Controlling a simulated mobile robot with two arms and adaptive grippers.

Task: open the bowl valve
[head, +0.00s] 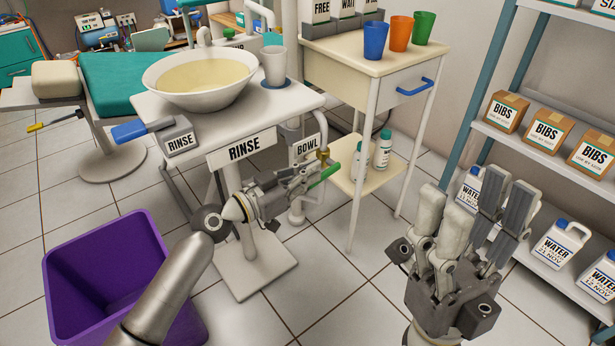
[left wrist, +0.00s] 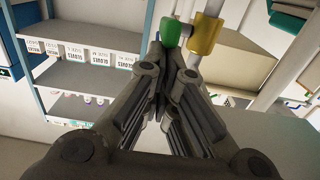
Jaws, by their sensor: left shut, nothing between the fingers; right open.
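The bowl valve has a green lever (head: 326,175) and a brass-yellow body (head: 323,155). It sits on the pipe under the right side of the rinse stand, below the BOWL label (head: 307,147). My left gripper (head: 312,178) is shut and empty, with its fingertips close beside the lever. In the left wrist view the green lever (left wrist: 171,32) shows just past the fingertips (left wrist: 160,62), with the yellow valve body (left wrist: 205,34) to its right. Whether they touch is unclear. My right gripper (head: 473,205) is open and empty at the lower right, far from the valve.
The rinse stand (head: 225,130) carries a bowl (head: 200,78) and a cup (head: 274,66). A purple bin (head: 105,275) stands at the lower left. A cart (head: 375,50) and a shelf rack (head: 540,150) stand at the right. Tiled floor is clear between the stand and my right gripper.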

